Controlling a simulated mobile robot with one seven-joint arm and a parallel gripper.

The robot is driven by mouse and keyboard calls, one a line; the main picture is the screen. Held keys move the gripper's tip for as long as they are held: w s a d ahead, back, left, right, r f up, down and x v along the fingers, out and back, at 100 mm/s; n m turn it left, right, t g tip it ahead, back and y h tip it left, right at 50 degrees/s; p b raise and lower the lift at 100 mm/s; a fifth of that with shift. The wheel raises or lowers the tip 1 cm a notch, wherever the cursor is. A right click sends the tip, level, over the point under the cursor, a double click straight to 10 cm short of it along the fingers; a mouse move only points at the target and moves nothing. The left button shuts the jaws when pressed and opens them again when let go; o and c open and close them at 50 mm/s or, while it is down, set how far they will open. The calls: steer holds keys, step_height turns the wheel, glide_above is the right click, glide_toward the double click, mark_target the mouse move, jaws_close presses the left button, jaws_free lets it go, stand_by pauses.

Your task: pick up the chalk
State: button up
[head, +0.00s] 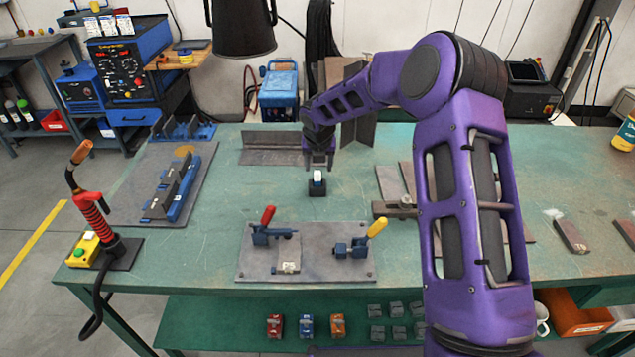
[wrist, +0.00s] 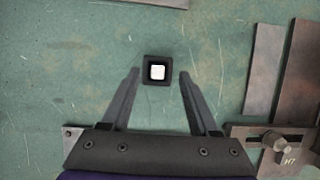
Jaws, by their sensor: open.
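The chalk (head: 317,176) is a small white block standing up out of a small dark square holder on the green table. In the wrist view the chalk (wrist: 157,72) shows from above as a white square inside the holder's dark rim (wrist: 147,80). My gripper (head: 319,163) hangs just above and behind the chalk in the head view. In the wrist view my open gripper (wrist: 157,74) has one finger to each side of the holder, with nothing between them but the chalk and holder below. I cannot tell the exact height of the fingertips over the chalk.
A plate with red- and yellow-handled clamps (head: 306,262) lies in front of the chalk. Steel angle pieces (head: 270,140) stand behind it. Flat metal bars (head: 390,183) and a clamp (wrist: 285,150) lie to the right. Bare table surrounds the holder closely.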

mark_target(318, 172)
steer(key=x, duration=0.4)
steer(key=shift+s+a+f, duration=0.1)
steer(key=shift+s, duration=0.05)
jaws_close()
